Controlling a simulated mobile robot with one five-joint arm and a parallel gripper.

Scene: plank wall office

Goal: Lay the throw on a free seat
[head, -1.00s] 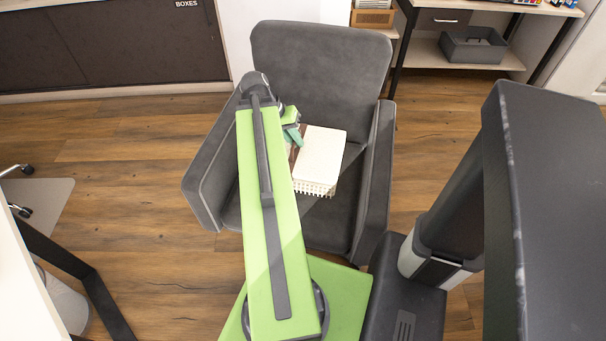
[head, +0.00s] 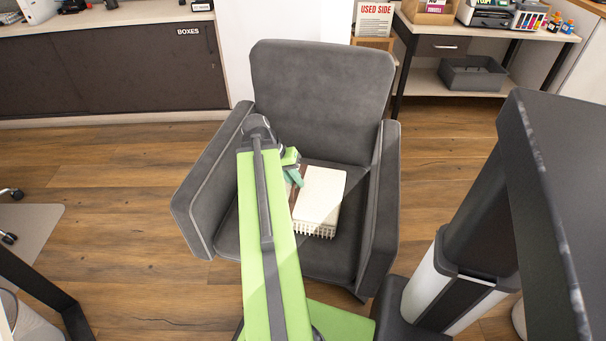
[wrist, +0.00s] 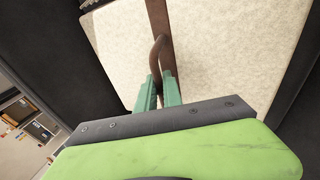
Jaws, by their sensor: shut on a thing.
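The throw (head: 321,195) is a folded cream cloth with a fringed front edge and a brown strap along it. It is over the seat of the grey armchair (head: 320,85), between the armrests; I cannot tell whether it rests on the cushion. In the wrist view the throw (wrist: 225,65) fills much of the picture. My gripper (wrist: 159,85) has its green fingers shut on the brown strap (wrist: 158,55). In the head view my gripper (head: 297,177) is at the throw's left side, partly hidden by my arm.
The armchair's armrests (head: 382,205) flank the seat closely. A dark cabinet (head: 115,65) stands at the back left. A shelf table with a grey bin (head: 472,75) is at the back right. Wooden floor (head: 120,230) is open on the left.

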